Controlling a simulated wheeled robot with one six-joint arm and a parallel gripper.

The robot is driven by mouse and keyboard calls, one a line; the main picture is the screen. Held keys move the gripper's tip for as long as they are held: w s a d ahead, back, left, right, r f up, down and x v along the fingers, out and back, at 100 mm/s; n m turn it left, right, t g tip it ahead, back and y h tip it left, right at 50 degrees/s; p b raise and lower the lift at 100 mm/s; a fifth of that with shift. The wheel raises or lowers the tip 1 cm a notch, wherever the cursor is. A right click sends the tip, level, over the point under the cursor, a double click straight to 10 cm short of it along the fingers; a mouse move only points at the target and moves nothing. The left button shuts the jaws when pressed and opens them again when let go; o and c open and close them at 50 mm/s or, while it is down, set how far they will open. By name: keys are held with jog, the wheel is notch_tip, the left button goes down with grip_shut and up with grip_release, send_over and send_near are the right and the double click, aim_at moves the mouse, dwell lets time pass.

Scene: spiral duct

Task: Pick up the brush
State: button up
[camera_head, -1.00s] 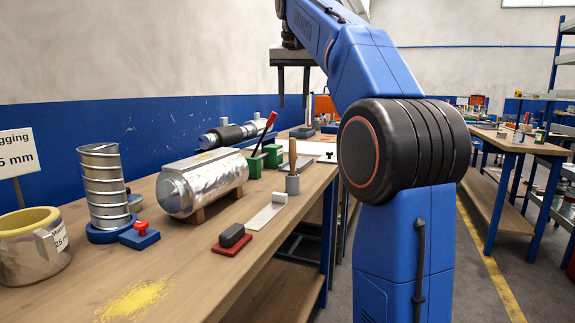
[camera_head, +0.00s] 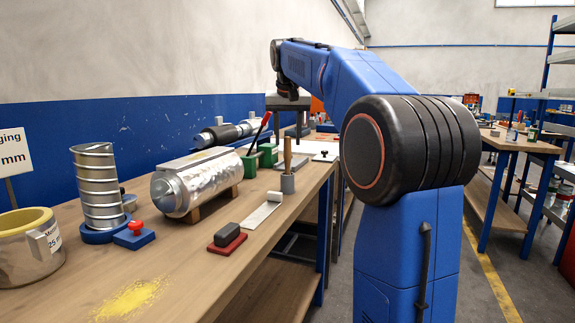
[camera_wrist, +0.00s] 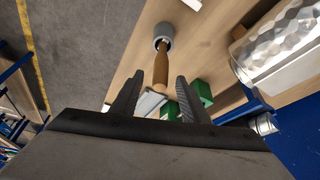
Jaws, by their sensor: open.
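The brush (camera_head: 287,153) stands upright in a small grey cup (camera_head: 287,184) on the workbench. Only its brown wooden handle shows; its lower end is hidden in the cup. In the wrist view the handle (camera_wrist: 161,66) points towards the camera, with the cup (camera_wrist: 163,33) beyond it. My gripper (camera_wrist: 158,85) is open and empty. Its two dark fingers show on either side of the handle's near end, with gaps on both sides. In the head view my gripper (camera_head: 290,130) hangs fingers down, above and close to the handle's top.
Green blocks (camera_head: 267,155) with a red-handled tool stand behind the cup. A foil-wrapped cylinder (camera_head: 205,183) lies to its left. A pale strip (camera_head: 260,214) and a red-based block (camera_head: 227,237) lie in front. The bench's front right edge is close to the cup.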

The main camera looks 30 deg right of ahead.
aim_at(287, 164)
jog(key=x, duration=0.3)
grip_shut()
jog(key=shift+r, duration=0.1)
